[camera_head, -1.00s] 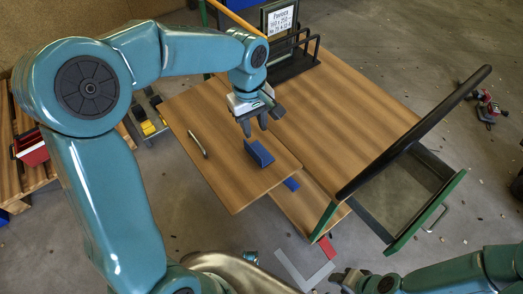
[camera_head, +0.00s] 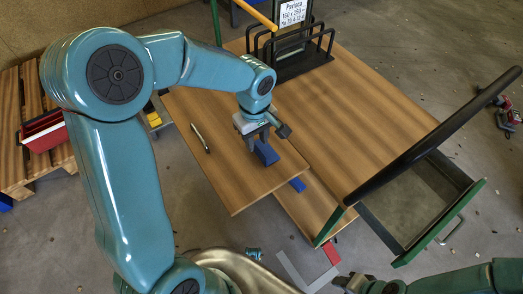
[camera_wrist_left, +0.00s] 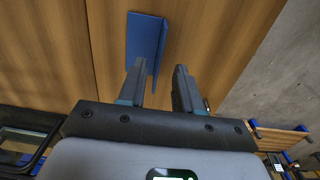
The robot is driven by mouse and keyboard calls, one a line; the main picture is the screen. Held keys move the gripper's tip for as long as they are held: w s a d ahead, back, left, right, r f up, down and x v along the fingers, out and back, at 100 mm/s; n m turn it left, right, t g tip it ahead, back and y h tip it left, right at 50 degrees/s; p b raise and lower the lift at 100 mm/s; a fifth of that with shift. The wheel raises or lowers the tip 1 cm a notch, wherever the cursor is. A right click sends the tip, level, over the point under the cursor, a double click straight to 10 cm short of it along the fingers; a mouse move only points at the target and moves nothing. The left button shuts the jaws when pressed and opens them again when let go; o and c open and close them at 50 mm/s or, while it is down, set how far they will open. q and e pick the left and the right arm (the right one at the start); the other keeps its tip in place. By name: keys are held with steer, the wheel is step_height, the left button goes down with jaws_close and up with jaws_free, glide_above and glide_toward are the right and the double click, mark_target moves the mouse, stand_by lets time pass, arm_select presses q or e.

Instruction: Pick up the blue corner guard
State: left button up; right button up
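The blue corner guard (camera_head: 267,153) lies on the wooden tabletop, near the edge of its left section. In the left wrist view the guard (camera_wrist_left: 146,38) shows a flat flange and a thin raised flange on its right side. My left gripper (camera_head: 258,138) is right at the guard and hides part of it in the head view. In the left wrist view its two fingers (camera_wrist_left: 160,85) are apart, and the raised flange's near end reaches toward the gap. Contact cannot be told. My right gripper (camera_head: 350,282) is at the bottom edge, its fingers unclear.
A second blue piece (camera_head: 297,184) lies on the lower wooden surface by the step. A pen-like stick (camera_head: 200,138) lies left of my gripper. A black rack (camera_head: 300,55) holds a labelled frame (camera_head: 293,12). A long black bar (camera_head: 430,140) crosses above the right side.

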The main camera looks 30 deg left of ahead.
mark_target(257, 146)
arm_select(q)
step_height(257, 146, down, 4)
steer(key=shift+w+r, duration=0.1)
steer(key=shift+c, duration=0.3)
jaws_close()
steer(key=shift+r, duration=0.15)
